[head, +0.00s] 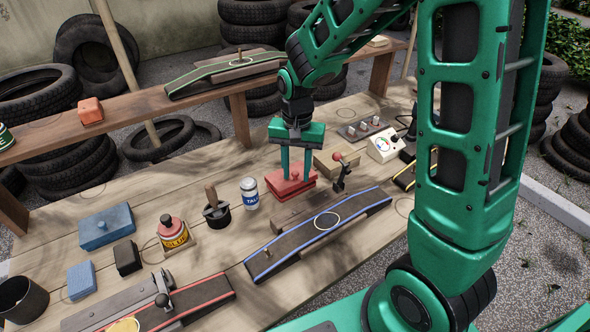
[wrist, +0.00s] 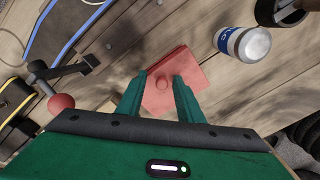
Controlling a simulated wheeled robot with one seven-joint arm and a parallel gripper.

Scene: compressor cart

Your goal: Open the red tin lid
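The red tin (head: 290,193) stands on the wooden table near the middle of the head view, with its flat red lid on top. In the wrist view the lid (wrist: 183,66) lies under my gripper, and its small round red knob (wrist: 162,83) shows between the fingers. My gripper (head: 296,179) points down over the tin. Its two green fingers are apart, one on each side of the knob, with a visible gap to it. I cannot tell the exact fingertip height above the lid.
A white and blue talc can (head: 250,193) stands left of the tin. A red-knobbed lever (head: 341,174) stands close on its right. A blue-edged ramp (head: 320,231) lies in front. A raised shelf (head: 150,104) runs behind. Bare table lies between the tin and shelf.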

